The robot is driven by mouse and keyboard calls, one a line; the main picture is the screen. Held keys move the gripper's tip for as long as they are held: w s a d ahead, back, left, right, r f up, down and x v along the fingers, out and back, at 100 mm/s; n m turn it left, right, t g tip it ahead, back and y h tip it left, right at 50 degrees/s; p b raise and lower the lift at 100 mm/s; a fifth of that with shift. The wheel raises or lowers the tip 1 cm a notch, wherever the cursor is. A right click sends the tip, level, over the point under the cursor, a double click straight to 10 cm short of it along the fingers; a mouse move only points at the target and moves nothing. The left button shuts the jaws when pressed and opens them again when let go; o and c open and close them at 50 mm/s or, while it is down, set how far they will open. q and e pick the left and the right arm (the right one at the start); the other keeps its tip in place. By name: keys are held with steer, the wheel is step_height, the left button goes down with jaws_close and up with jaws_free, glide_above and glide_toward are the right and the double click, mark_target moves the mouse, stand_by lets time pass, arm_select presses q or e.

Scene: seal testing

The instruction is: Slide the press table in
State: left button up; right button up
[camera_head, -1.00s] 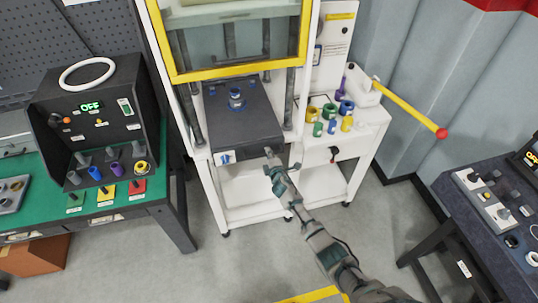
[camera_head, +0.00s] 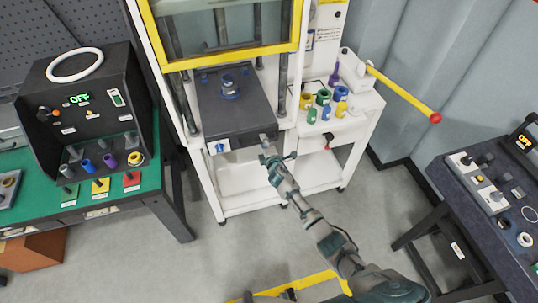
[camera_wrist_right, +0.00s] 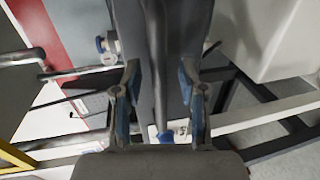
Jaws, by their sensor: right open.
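The press table (camera_head: 238,122) is a dark grey slab in the white press frame, drawn forward under the yellow-edged guard. A metal and blue fixture (camera_head: 229,87) stands on it. My right gripper (camera_head: 274,153) is open at the front right corner of the table, by a small pale handle (camera_head: 264,140). In the right wrist view, the open fingers (camera_wrist_right: 160,102) stand either side of a dark bar-like part (camera_wrist_right: 157,60). I cannot tell whether they touch it. My left gripper is not clearly in view.
The yellow lever (camera_head: 400,94) with a red knob sticks out at the right. Coloured rings and cylinders (camera_head: 323,98) sit on the side shelf. A green bench (camera_head: 140,183) with a control box (camera_head: 85,115) stands left, and another panel (camera_head: 495,195) stands right. Floor in front is open.

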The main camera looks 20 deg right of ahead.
steer(key=v, duration=1)
steer(key=shift+s, duration=0.2)
steer(key=shift+a+f, duration=0.1)
steer(key=shift+f, duration=0.05)
stand_by(1.3)
